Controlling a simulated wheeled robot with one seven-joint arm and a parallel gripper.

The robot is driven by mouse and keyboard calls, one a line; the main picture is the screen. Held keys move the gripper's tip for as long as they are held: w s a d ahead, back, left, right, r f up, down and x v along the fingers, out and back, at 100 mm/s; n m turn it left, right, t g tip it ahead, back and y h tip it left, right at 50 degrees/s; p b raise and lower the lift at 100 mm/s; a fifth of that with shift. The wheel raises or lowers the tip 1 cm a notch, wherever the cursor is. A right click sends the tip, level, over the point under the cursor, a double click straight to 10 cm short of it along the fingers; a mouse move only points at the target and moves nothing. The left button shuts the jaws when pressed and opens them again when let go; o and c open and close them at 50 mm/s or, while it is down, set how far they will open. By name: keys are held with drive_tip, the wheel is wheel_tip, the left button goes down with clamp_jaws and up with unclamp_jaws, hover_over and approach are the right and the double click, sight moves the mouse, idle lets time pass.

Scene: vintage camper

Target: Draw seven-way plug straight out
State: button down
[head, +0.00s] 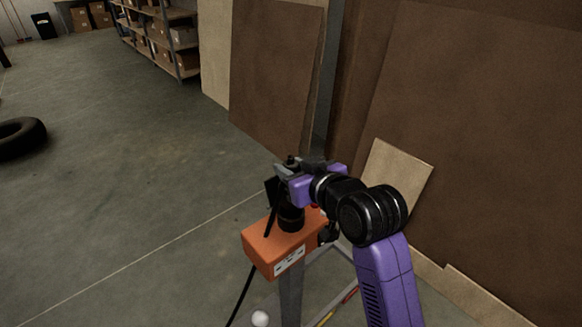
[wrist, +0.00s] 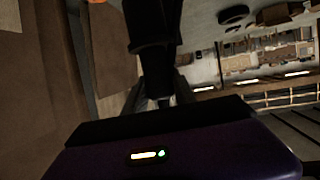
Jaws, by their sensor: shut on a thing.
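The orange box (head: 268,245) stands on a grey post in the head view, with a pale label on its front. A black round fitting (head: 291,217) sits on its top; I cannot tell where plug and socket meet. My gripper (head: 283,176) is just above this fitting, reaching in from the right. In the wrist view my gripper (wrist: 158,98) is shut on the black seven-way plug (wrist: 152,28), which extends upward in the picture from between the fingers. The plug's far end is out of clear sight.
A black cable (head: 240,296) hangs below the box. A white ball (head: 260,318) is low beside the post. Brown panels (head: 470,150) lean close on the right. A tire (head: 20,138) lies at far left, and shelves (head: 160,35) stand behind. The floor to the left is open.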

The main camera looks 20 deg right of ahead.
drive_tip(key=shift+r, duration=0.1)
drive_tip(key=shift+r+p, duration=2)
drive_tip(key=shift+p, duration=0.1)
drive_tip(key=shift+f, duration=0.1)
